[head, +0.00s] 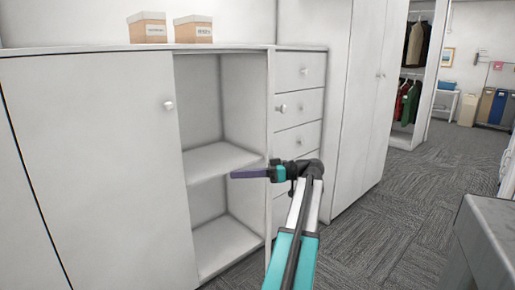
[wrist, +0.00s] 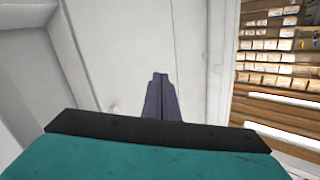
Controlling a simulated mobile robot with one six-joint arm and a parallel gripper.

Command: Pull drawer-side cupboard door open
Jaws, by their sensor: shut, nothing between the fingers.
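The white cupboard (head: 95,160) has its drawer-side compartment (head: 200,100) uncovered, with a shelf (head: 215,160) inside. The drawer-side door (head: 270,90) seems swung out and shows nearly edge-on beside the drawers. A round knob (head: 281,108) stands out to its right, apparently on its outer face. My gripper (head: 234,175) is shut and empty, its purple fingers pointing left across the compartment front at about shelf height. In the wrist view the shut fingers (wrist: 160,98) lie over a pale panel (wrist: 140,40). A faint knob-like spot (wrist: 113,107) shows left of them.
The left door with its knob (head: 168,105) is closed. Drawers (head: 300,72) and a tall wardrobe (head: 350,100) stand to the right. Two boxes (head: 148,28) sit on top. A grey surface (head: 490,235) is at lower right. Carpet (head: 375,235) between is clear.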

